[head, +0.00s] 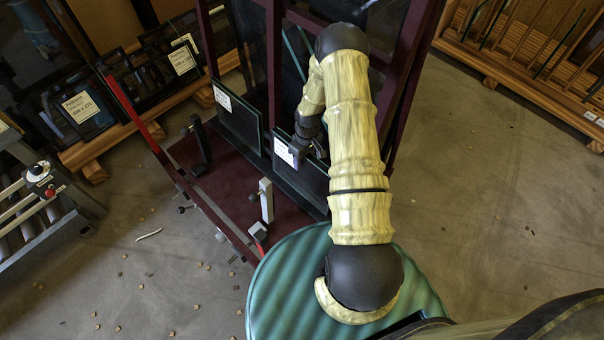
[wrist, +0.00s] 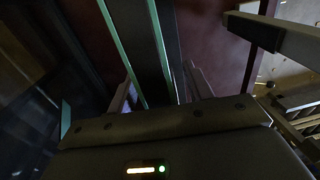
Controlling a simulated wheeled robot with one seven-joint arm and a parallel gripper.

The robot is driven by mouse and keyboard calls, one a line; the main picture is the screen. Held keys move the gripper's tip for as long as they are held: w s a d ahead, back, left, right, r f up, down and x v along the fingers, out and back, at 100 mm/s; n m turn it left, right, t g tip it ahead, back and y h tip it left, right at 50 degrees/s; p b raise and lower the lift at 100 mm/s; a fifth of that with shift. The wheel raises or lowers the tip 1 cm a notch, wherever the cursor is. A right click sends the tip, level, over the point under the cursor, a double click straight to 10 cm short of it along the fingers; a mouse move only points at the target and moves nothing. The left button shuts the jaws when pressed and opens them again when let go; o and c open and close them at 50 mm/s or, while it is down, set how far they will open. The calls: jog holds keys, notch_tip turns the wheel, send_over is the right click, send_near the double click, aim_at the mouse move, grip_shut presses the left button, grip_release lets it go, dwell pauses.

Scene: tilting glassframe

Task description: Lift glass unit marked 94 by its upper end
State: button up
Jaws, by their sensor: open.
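Two low dark glass units stand on the dark red tilting frame in the head view, a left one (head: 240,122) and a right one (head: 310,183), each with a white label. The label writing is too small to read, so I cannot tell which is marked 94. My gripper (head: 303,150) is at the upper edge of the right unit, partly hidden by my arm. In the wrist view my gripper (wrist: 162,92) is open. A dark glass unit with green-teal edges (wrist: 156,45) runs between its two fingers. I cannot tell whether either finger touches it.
Dark red uprights (head: 275,60) rise close to my arm. Clamp posts (head: 266,200) stand on the frame's front part. A roller table (head: 35,195) is at left, labelled panes (head: 82,106) at upper left and a wooden rack (head: 530,65) at upper right.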

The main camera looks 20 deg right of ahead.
dwell(0.3)
grip_shut()
dwell(0.6)
jog(key=shift+s, duration=0.15)
dwell(0.5)
